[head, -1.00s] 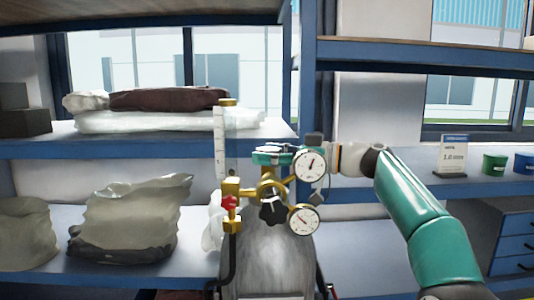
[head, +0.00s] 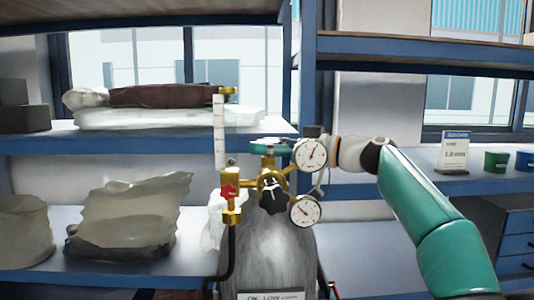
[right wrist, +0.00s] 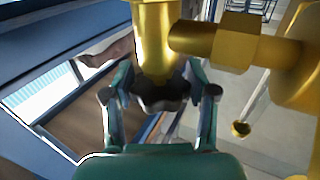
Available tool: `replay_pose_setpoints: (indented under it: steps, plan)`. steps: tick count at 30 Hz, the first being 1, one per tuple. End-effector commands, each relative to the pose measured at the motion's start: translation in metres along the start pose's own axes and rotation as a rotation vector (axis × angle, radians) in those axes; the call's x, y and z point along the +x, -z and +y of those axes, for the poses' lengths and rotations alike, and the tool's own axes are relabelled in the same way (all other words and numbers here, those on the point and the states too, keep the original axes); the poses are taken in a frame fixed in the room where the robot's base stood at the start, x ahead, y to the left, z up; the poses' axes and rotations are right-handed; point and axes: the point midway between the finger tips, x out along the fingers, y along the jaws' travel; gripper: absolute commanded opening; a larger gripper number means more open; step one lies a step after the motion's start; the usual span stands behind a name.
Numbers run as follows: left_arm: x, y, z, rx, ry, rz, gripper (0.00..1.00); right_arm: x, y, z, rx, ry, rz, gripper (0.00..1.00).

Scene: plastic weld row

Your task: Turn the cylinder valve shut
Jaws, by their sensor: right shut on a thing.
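The grey gas cylinder (head: 268,255) stands upright in the middle of the head view. A brass valve and regulator (head: 263,185) sit on top of it, with two round gauges on the right. My right gripper (head: 270,147) is at the top of the valve, partly hidden behind the upper gauge (head: 310,155). In the right wrist view its teal fingers (right wrist: 160,98) are shut on the dark valve knob (right wrist: 163,98), at the end of the brass valve body (right wrist: 155,40). How far the knob is turned cannot be told. My left gripper is not in view.
A flowmeter tube (head: 219,135) and red knob (head: 228,191) are left of the valve. A black regulator knob (head: 273,194) faces front. Plastic bags (head: 130,220) lie on the left shelves; a sign (head: 455,152) and cups (head: 496,161) stand on the right shelf.

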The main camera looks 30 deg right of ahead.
Motion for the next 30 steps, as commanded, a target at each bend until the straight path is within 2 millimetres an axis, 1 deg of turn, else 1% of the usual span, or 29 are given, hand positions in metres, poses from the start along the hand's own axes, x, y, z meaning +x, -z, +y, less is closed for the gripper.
replay_pose_setpoints:
  steps: [4,5,6,9,17,20,23,30]
  plan:
    - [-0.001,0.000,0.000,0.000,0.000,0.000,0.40,0.000,0.001,0.000,0.000,-0.001,0.000,0.22]
    - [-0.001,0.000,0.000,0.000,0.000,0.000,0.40,0.000,0.001,0.000,0.001,-0.001,0.000,0.62]
    - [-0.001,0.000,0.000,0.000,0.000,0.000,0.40,0.000,0.001,0.000,0.001,-0.001,0.000,0.69]
    - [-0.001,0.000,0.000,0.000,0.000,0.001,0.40,0.000,0.001,0.000,0.000,0.000,0.000,0.82]
    - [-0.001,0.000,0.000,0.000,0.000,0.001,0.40,0.000,0.000,0.000,0.001,0.001,-0.001,0.82]
    - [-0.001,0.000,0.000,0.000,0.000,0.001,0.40,-0.003,0.000,0.000,0.001,0.001,-0.001,0.82]
    - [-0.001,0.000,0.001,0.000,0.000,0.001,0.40,-0.011,0.000,0.001,0.001,-0.001,-0.002,0.82]
    - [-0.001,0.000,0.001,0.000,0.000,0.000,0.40,-0.049,0.000,0.001,0.000,-0.003,-0.002,0.82]
